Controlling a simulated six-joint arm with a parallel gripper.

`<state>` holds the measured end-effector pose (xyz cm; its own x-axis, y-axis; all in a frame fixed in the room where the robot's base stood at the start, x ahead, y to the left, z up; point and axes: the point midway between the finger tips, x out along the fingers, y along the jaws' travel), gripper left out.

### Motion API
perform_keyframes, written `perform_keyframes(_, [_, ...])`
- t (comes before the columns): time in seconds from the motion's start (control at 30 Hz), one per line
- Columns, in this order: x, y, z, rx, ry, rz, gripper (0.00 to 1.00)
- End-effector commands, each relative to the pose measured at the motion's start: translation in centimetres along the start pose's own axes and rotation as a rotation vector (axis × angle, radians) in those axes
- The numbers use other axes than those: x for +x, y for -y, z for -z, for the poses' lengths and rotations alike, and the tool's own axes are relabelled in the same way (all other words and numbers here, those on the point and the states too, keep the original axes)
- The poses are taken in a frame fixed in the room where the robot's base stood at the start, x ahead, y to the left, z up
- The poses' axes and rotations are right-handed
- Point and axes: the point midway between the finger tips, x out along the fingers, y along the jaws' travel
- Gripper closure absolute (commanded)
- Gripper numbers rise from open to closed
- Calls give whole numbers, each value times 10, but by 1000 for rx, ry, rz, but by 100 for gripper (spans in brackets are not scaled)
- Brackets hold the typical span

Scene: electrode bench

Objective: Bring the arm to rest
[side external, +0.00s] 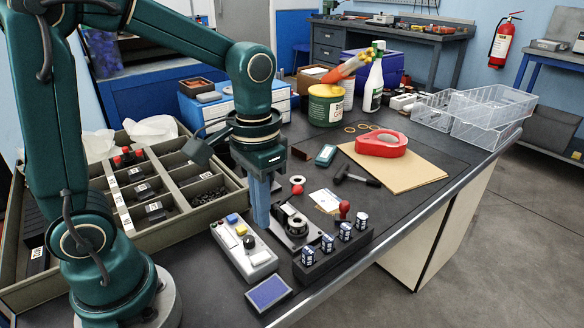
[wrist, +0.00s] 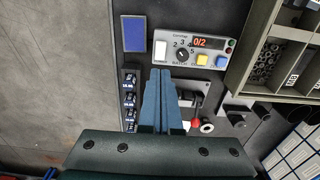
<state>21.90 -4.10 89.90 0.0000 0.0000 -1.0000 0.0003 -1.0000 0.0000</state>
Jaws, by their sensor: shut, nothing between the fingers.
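My gripper (side external: 262,226) hangs from my teal arm and points down, with its blue fingers together and nothing between them. In the side view its tips are just left of a small metal fixture (side external: 297,228) and behind the grey control box (side external: 243,250). In the wrist view my gripper (wrist: 160,72) lies just below the control box (wrist: 192,48), whose display reads 0/2. It covers part of the bench and fixture there. I cannot tell whether the tips touch anything.
A black rack (side external: 333,257) of several small cylinders stands close by, right of the fixture. A red-knobbed handle (side external: 344,209) rises beside it. A blue pad (side external: 268,293) lies near the front edge. A divided tray (side external: 125,228) is at left.

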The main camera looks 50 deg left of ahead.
Motion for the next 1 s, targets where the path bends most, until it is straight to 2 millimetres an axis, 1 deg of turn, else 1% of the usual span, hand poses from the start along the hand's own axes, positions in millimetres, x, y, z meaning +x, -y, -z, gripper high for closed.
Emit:
perform_keyframes(0.27, [-1,0,0,0,-2,0,100])
perform_keyframes(0.37, [-8,0,2,0,-34,0,100])
perform_keyframes(0.47, [-22,0,-2,0,-96,0,100])
perform_keyframes(0.6, [-43,0,-16,-1,-220,0,100])
perform_keyframes(0.7, [-53,0,-29,-1,-309,0,100])
perform_keyframes(0.83, [-58,0,-44,-1,-407,0,100])
perform_keyframes(1.0, [-55,1,-58,0,-483,0,100])
